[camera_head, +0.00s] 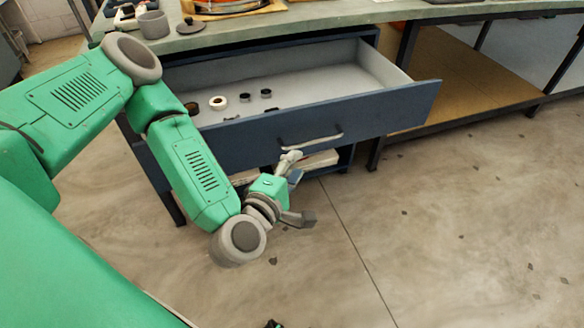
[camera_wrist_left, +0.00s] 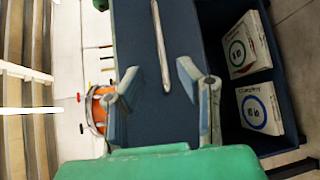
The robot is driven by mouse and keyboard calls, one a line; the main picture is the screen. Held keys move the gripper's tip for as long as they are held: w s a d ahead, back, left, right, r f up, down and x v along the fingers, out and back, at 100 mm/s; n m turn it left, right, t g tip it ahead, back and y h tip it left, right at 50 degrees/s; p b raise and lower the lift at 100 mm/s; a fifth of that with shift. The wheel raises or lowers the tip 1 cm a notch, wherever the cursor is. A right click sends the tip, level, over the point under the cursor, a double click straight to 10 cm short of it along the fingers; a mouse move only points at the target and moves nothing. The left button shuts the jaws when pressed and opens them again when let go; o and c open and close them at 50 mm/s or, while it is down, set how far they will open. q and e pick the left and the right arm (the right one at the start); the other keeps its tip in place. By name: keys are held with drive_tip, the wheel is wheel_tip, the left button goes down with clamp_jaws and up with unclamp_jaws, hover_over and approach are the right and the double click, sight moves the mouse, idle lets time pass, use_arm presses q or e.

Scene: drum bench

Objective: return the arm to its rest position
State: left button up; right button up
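My left arm comes in from the left in the head view. Its gripper (camera_head: 297,188) hangs in front of the open blue drawer (camera_head: 370,112), a little below and left of the drawer's metal handle (camera_head: 312,140). The two fingers are spread apart and nothing is between them. In the left wrist view the fingers of the gripper (camera_wrist_left: 160,90) stand wide on either side, with the dark drawer front and the handle (camera_wrist_left: 160,45) beyond them. The gripper appears clear of the handle. My right gripper does not show.
The drawer holds several small rings or rolls, one of them white (camera_head: 218,102). A grey cup (camera_head: 153,24) stands on the green benchtop (camera_head: 330,14). Below the drawer, boxes (camera_wrist_left: 260,108) lie on a shelf. An orange drum (camera_wrist_left: 98,108) shows in the wrist view. The floor at right is clear.

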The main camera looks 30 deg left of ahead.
use_arm(q)
drive_tip(key=shift+s, duration=0.65)
drive_tip(key=shift+a, duration=0.1)
drive_tip(key=s+d+f+m+g+h+p, duration=0.2)
drive_tip(key=s+d+f+m+g+h, duration=0.1)
drive_tip(key=s+d+f+m+g, duration=0.25)
drive_tip(key=s+d+f+m+g+h+p, duration=0.2)
drive_tip(key=s+f+m+g+h, duration=0.15)
drive_tip(key=s+m, duration=0.45)
drive_tip(key=s+a+f+m+g+y+p, duration=0.2)
drive_tip(key=s+a+m+g+y, duration=0.3)
drive_tip(key=a, duration=0.7)
drive_tip(key=s+m+g, duration=0.1)
drive_tip(key=s+m, duration=0.1)
drive_tip(key=s, duration=0.1)
drive_tip(key=shift+a+g, duration=0.4)
